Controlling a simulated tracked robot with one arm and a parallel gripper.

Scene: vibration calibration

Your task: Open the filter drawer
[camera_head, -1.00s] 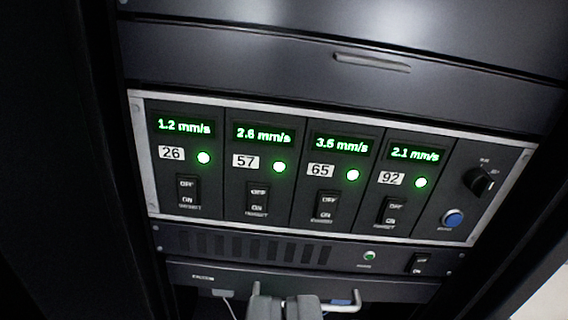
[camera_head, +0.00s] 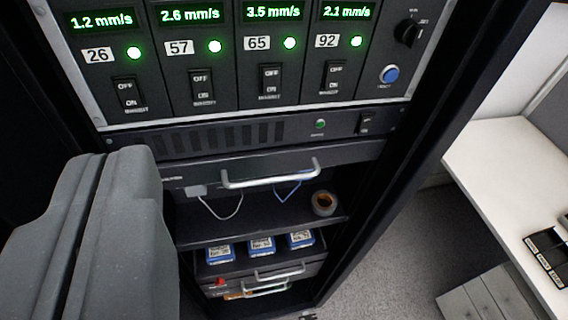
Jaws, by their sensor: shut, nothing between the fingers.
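A dark drawer front with a wide silver handle (camera_head: 270,178) sits under the vent panel. Lower in the rack are two smaller drawer fronts with silver handles, an upper one (camera_head: 279,273) and a lower one (camera_head: 268,290). Their labels are too small to read, so I cannot tell which is the filter drawer. My gripper (camera_head: 112,165) is the large grey shape at the left, its two fingers together and empty. It appears apart from the handles and hides the left part of the lower rack.
A control panel (camera_head: 232,85) with green readouts fills the top. A red item (camera_head: 220,282) is near the lower drawers. A white desk (camera_head: 510,180) stands right, with grey floor between.

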